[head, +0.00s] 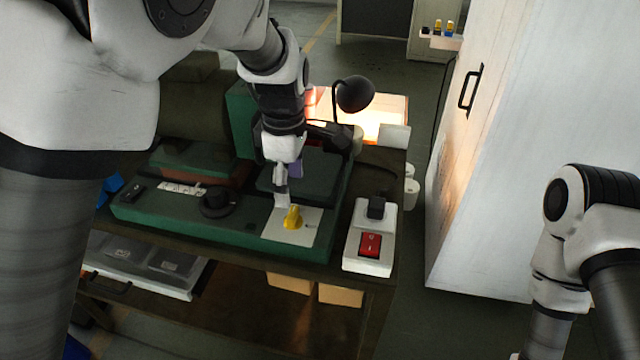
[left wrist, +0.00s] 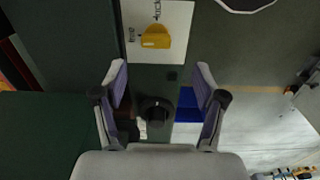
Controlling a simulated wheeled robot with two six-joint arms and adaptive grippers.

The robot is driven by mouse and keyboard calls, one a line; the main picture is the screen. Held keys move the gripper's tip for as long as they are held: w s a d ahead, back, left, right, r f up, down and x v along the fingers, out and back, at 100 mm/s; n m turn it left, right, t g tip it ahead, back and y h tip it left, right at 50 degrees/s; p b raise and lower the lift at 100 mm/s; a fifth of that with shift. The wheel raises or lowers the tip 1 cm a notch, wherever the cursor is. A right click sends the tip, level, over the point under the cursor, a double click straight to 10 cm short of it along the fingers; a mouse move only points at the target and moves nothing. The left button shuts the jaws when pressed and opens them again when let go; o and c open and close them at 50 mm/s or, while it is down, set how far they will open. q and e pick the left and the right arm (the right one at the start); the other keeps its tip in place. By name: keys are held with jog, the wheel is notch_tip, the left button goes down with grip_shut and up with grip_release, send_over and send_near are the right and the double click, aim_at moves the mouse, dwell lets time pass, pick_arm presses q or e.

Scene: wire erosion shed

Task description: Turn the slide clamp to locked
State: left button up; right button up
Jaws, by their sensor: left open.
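The slide clamp is a yellow knob (head: 292,217) on a white plate (head: 308,232) at the front right of the green machine. In the left wrist view the yellow knob (left wrist: 156,36) sits on the white plate (left wrist: 178,18), beyond the fingertips, with small printed marks too small to read surely. My left gripper (head: 286,190) points down just behind and above the knob, apart from it. Its two fingers (left wrist: 160,72) stand wide apart with nothing between them. My right arm shows at the right edge; its gripper is out of view.
A black dial (head: 215,202) stands left of the plate on the green machine (head: 180,222). A white box with a red switch (head: 371,245) is just to the right. A black lamp (head: 355,95) stands behind. A white cabinet (head: 510,130) rises at the right.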

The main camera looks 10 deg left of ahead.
aim_at(292, 213)
pick_arm(q)
jog(key=w+f, duration=0.2)
jog(key=shift+w+f, duration=0.25)
jog(key=shift+w, duration=0.05)
jog(key=s+f+p, duration=0.1)
jog(key=s+f, duration=0.2)
jog(key=shift+f, duration=0.1)
jog(key=shift+w+f, duration=0.3)
jog(key=shift+f, duration=0.3)
jog(key=shift+w+f, duration=0.25)
jog(key=shift+f, duration=0.35)
jog(key=shift+w+f, duration=0.2)
jog(key=shift+w, duration=0.1)
jog(key=shift+s+r, duration=0.15)
jog(key=shift+s, duration=0.1)
jog(key=shift+c, duration=1.3)
jog(key=shift+s+r, duration=0.15)
jog(key=shift+s, duration=0.05)
jog(key=c, duration=0.6)
jog(key=shift+c, duration=1.4)
pick_arm(e)
jog(key=shift+w+r, duration=0.3)
jog(key=shift+r, duration=0.3)
